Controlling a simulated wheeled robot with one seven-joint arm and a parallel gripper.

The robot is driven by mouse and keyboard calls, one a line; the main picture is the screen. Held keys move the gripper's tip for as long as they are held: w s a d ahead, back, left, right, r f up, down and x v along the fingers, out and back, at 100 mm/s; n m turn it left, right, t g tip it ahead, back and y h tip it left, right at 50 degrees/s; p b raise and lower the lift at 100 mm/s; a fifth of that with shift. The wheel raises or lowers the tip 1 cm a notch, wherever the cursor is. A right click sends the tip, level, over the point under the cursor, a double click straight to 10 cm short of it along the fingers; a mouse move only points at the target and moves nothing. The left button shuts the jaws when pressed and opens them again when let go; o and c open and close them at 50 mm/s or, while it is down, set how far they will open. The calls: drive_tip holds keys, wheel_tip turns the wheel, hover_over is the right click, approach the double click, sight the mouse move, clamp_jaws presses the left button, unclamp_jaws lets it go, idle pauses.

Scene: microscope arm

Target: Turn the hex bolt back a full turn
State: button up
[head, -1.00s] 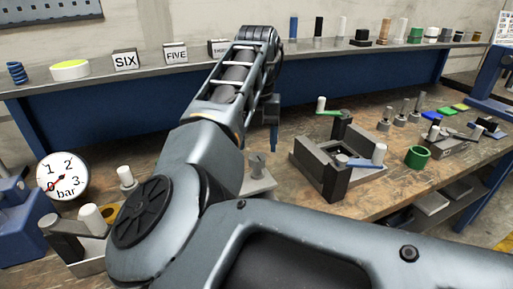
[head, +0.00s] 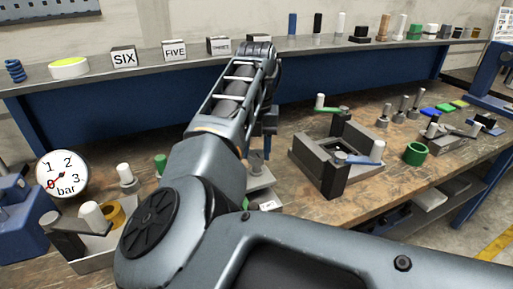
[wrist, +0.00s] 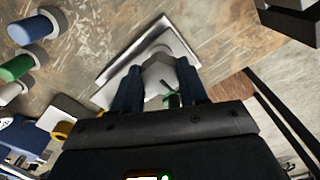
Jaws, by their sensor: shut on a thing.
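The hex bolt (wrist: 160,72) shows in the wrist view as a pale grey head between my two dark blue fingers. It stands over a bright metal plate (wrist: 112,84), which also shows in the head view (head: 262,180) beneath my gripper. My gripper (head: 265,148) points down at the plate and is shut on the bolt head, with a finger on either side. The arm and fingers hide much of the bolt in the head view, so its turn angle cannot be told there.
A dark square fixture (head: 335,175) with handles stands close to the right. A pressure gauge (head: 62,176) and a white-topped knob (head: 125,174) stand at left. A shelf (head: 150,62) with labelled blocks runs along the back.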

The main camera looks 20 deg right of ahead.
drive_tip(key=c, duration=0.3)
drive_tip(key=shift+n, duration=0.3)
